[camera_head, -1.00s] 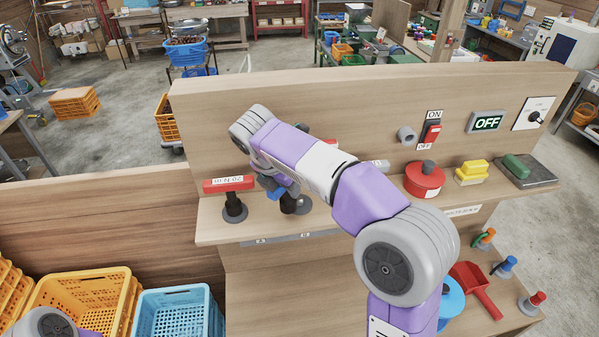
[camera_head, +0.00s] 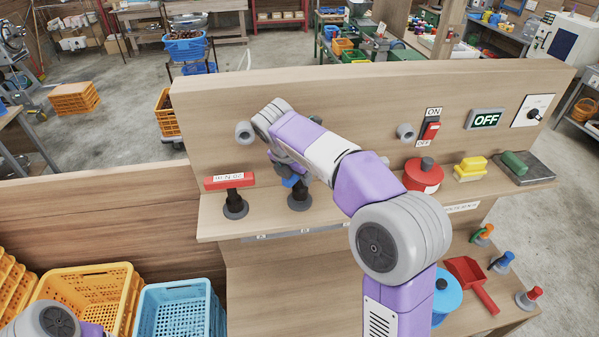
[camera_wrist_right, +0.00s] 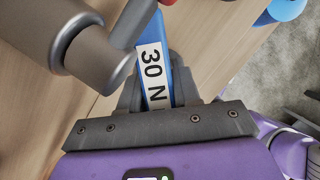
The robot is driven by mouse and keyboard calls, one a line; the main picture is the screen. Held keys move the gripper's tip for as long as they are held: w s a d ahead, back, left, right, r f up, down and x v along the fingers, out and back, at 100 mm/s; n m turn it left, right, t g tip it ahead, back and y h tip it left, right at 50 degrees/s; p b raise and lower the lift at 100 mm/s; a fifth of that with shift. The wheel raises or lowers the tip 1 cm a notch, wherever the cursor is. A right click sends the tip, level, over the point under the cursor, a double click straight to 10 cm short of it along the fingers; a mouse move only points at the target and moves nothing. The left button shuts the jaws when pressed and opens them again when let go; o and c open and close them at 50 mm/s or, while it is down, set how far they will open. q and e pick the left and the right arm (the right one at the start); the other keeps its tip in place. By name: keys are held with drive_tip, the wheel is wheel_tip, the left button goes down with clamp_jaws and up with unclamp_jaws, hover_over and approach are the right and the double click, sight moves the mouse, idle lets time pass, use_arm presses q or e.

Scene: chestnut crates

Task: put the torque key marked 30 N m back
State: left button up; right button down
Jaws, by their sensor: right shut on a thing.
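The blue torque key (camera_wrist_right: 152,72) with a white label reading "30 N" is between the fingers of my right gripper (camera_wrist_right: 157,88), which is shut on it. In the head view a bit of the blue key (camera_head: 291,182) shows under the right gripper (camera_head: 289,174), just above a black stand (camera_head: 300,198) on the shelf. The wrist hides most of the key, and I cannot tell whether it is seated in the stand. A red key (camera_head: 229,181) marked 20 N m rests on the stand (camera_head: 235,208) to the left. My left gripper is out of view.
A grey wall knob (camera_head: 244,132) is close behind the right wrist. To the right are a red pot (camera_head: 423,178), a red switch (camera_head: 430,131) and yellow blocks (camera_head: 470,168). The wooden shelf (camera_head: 215,229) has a narrow free front edge.

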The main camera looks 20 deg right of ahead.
drive_tip(key=shift+f, duration=0.25)
drive_tip(key=c, duration=0.8)
unclamp_jaws()
drive_tip(key=shift+r, duration=0.1)
drive_tip(key=shift+r, duration=0.3)
drive_tip(key=p+v, duration=0.1)
drive_tip(key=v, duration=1.1)
drive_tip(key=shift+r, duration=0.25)
